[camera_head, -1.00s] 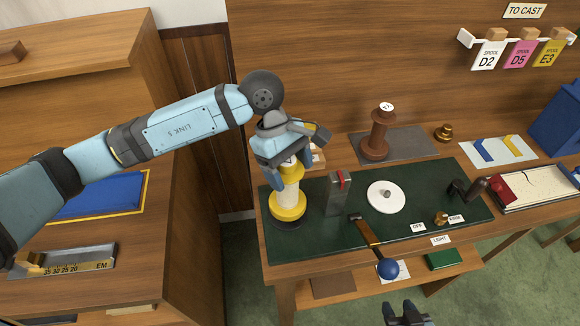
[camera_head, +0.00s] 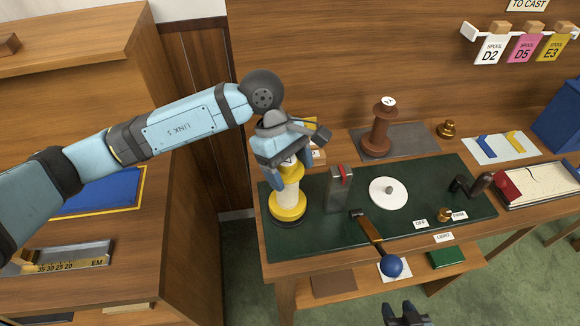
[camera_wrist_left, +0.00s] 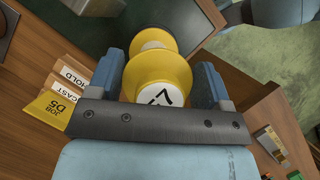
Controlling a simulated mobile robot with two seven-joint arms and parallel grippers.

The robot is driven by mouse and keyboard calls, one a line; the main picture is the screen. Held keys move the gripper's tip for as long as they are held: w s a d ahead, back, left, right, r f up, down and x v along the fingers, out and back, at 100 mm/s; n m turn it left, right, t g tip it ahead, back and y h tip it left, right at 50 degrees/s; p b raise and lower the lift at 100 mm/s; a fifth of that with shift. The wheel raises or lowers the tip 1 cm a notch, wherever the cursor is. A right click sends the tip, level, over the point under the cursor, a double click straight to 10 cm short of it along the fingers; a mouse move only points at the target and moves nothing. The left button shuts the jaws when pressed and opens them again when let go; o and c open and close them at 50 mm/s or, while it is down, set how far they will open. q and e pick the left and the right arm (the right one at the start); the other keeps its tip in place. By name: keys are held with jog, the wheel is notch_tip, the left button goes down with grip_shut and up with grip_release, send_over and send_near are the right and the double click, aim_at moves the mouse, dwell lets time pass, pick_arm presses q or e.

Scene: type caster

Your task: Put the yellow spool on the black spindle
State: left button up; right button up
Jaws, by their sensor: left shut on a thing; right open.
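The yellow spool (camera_head: 286,205), with yellow flanges and a pale core, stands about upright at the left end of the green mat (camera_head: 440,175). A dark round base (camera_head: 283,222) shows just under its lower flange; the spindle's shaft is hidden. I cannot tell whether the flange touches the base. My left gripper (camera_head: 282,165) is shut on the spool's upper part from above. In the left wrist view the spool (camera_wrist_left: 160,75) sits between the two fingers, its labelled top flange facing the camera. My right gripper (camera_head: 405,318) is open and empty at the bottom edge.
A grey metal block (camera_head: 340,187) with a red part stands close right of the spool. A white disc (camera_head: 388,191), a blue-knobbed lever (camera_head: 391,266) and a dark crank (camera_head: 470,187) are farther right. A brown spool (camera_head: 379,130) stands behind on a grey mat.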

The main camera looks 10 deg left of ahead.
pick_arm(q)
jog(key=shift+f+b, duration=0.4)
jog(key=shift+f, duration=0.25)
jog(key=o, duration=1.3)
jog(key=shift+r, duration=3.05)
jog(key=shift+s+f, duration=0.1)
